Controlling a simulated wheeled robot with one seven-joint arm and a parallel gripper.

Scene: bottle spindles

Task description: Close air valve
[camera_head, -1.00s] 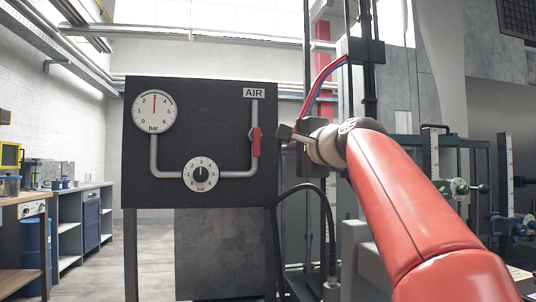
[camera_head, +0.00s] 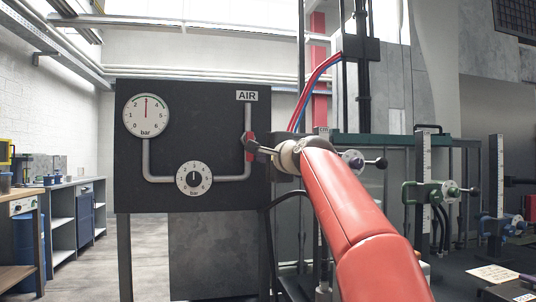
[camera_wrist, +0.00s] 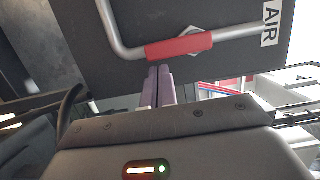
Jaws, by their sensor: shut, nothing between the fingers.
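The air valve's red handle (camera_head: 249,147) sits on the right vertical pipe of the dark panel, below the AIR label (camera_head: 247,96). The handle lies in line with the pipe. In the wrist view the red handle (camera_wrist: 180,46) spans the upper middle, also along the grey pipe. My gripper (camera_head: 254,147) is at the handle's right side. In the wrist view my gripper's fingers (camera_wrist: 158,70) are together, with nothing between them. Their tips are just below the handle's edge; I cannot tell whether they touch it. My wrist hides nothing of the handle in the wrist view.
The dark panel (camera_head: 215,115) also carries a round pressure gauge (camera_head: 146,115), its needle near straight up, and a numbered dial (camera_head: 194,180). A rack with green-handled fittings (camera_head: 430,193) stands at the right. Benches (camera_head: 85,205) are far left, with open floor between.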

